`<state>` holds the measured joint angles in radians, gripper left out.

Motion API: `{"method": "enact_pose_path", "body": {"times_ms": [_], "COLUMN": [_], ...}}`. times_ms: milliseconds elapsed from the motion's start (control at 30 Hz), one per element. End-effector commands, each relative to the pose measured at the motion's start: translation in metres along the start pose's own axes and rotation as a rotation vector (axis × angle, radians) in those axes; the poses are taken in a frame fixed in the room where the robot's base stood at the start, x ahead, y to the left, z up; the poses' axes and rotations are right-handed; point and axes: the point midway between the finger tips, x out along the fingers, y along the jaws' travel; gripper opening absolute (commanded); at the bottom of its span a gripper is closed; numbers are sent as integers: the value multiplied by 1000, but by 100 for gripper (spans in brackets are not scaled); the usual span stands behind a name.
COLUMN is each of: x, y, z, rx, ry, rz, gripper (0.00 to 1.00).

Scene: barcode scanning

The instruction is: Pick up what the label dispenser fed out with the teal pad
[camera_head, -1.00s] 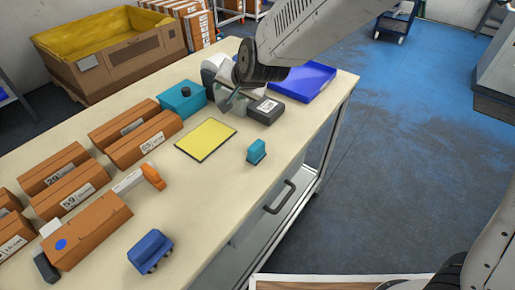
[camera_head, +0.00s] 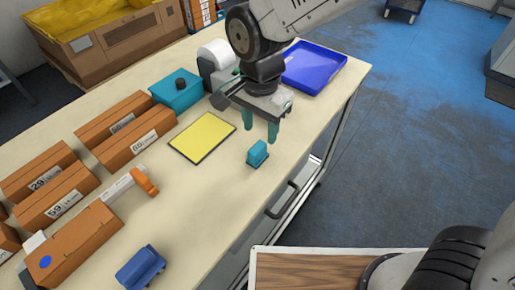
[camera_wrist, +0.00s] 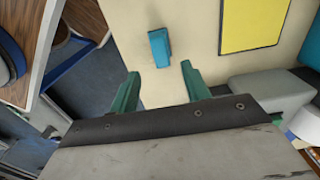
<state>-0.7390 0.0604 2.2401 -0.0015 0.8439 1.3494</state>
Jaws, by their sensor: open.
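The teal pad (camera_head: 257,153) is a small block with a grip, standing on the table near its front edge. It also shows in the wrist view (camera_wrist: 159,47), just beyond my fingertips and between their lines. My gripper (camera_head: 261,133) is open and empty, its green fingers pointing down above the table, a little behind the pad. The label dispenser (camera_head: 213,57), with a white roll, stands behind my gripper. My gripper and wrist cover its front, so I cannot see a fed-out label.
A yellow panel (camera_head: 202,137) lies left of the pad. A teal box with a black knob (camera_head: 177,91) and a blue tray (camera_head: 314,68) flank the dispenser. Orange-brown boxes (camera_head: 133,139), an orange-handled tool (camera_head: 145,182) and a blue object (camera_head: 140,267) lie left and nearer.

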Motion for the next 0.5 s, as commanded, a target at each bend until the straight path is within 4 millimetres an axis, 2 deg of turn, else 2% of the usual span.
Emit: {"method": "enact_pose_path", "body": {"times_ms": [500], "x": [67], "y": [-2], "z": [8], "rx": [-3], "ry": [-1], "rz": [0], "gripper": [47]}}
